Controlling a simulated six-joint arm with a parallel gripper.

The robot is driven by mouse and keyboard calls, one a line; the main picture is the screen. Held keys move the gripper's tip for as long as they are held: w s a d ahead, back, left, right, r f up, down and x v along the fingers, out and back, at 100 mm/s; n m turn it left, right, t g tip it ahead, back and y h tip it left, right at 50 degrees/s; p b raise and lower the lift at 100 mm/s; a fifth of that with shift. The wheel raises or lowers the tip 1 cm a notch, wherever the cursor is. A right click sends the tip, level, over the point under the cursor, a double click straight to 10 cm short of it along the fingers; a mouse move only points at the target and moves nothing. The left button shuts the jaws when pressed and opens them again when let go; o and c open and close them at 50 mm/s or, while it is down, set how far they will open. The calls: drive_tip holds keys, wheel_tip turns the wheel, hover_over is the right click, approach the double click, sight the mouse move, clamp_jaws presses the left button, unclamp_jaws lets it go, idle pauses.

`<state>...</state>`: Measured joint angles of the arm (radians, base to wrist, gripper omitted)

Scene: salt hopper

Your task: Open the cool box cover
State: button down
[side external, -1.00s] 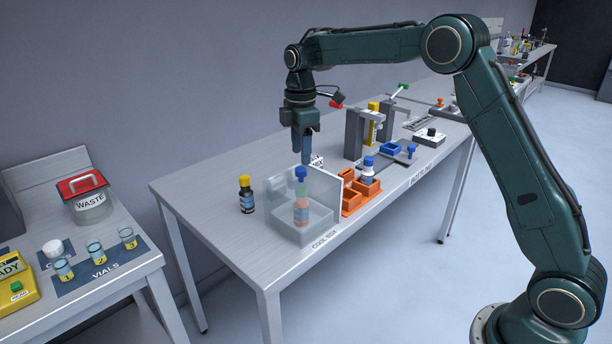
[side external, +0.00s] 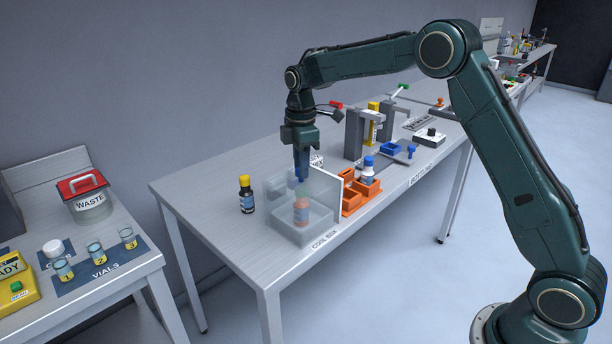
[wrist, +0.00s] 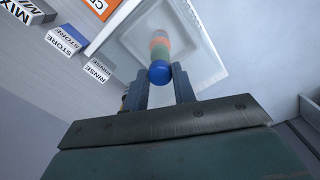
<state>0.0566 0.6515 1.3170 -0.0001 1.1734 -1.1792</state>
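My gripper (side external: 302,180) points down over the box and hides the knob in the side view. In the wrist view my gripper (wrist: 160,88) has one finger on each side of the knob. I cannot tell whether the fingers press on it.
A dark bottle with a yellow cap (side external: 246,194) stands left of the box. A pale upright panel (side external: 338,192) and orange holders (side external: 357,192) stand close on its right. The bench front left of the box is clear.

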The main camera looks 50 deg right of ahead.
drive_tip(key=a, duration=1.3)
drive_tip(key=shift+a, duration=0.2)
drive_tip(key=c, duration=1.1)
unclamp_jaws()
drive_tip(key=shift+c, duration=0.2)
drive_tip(key=shift+r, duration=0.1)
wheel_tip(320, 180, up, 14)
